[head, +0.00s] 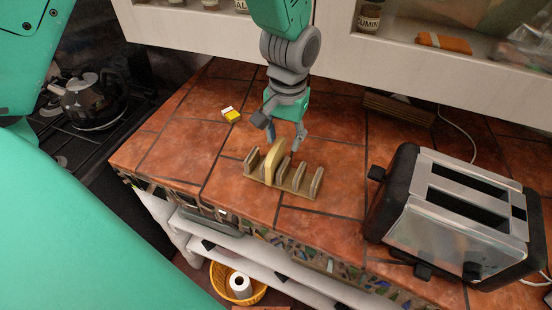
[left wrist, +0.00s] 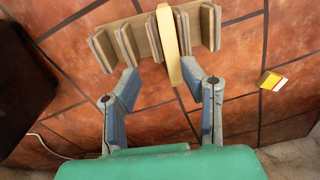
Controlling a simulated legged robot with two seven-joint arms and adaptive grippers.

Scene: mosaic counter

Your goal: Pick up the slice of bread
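The slice of bread (head: 275,160) is a thin pale yellow slice standing upright in a wooden toast rack (head: 301,181) on the tiled counter. My left gripper (head: 284,139) is behind the rack, with its fingers pointing down beside the slice. In the left wrist view, my left gripper (left wrist: 160,72) is open, and the near end of the slice (left wrist: 168,45) lies between the fingertips, closer to the right finger. There is a gap on both sides of the slice. The slice's lower part is hidden by the rack (left wrist: 143,35). My right gripper is not in view.
A silver and black toaster (head: 460,228) stands at the right of the counter. A small yellow and white box (head: 231,115) lies left of my gripper. A white shelf edge (head: 430,85) runs behind. A kettle (head: 85,103) sits on the stove at left.

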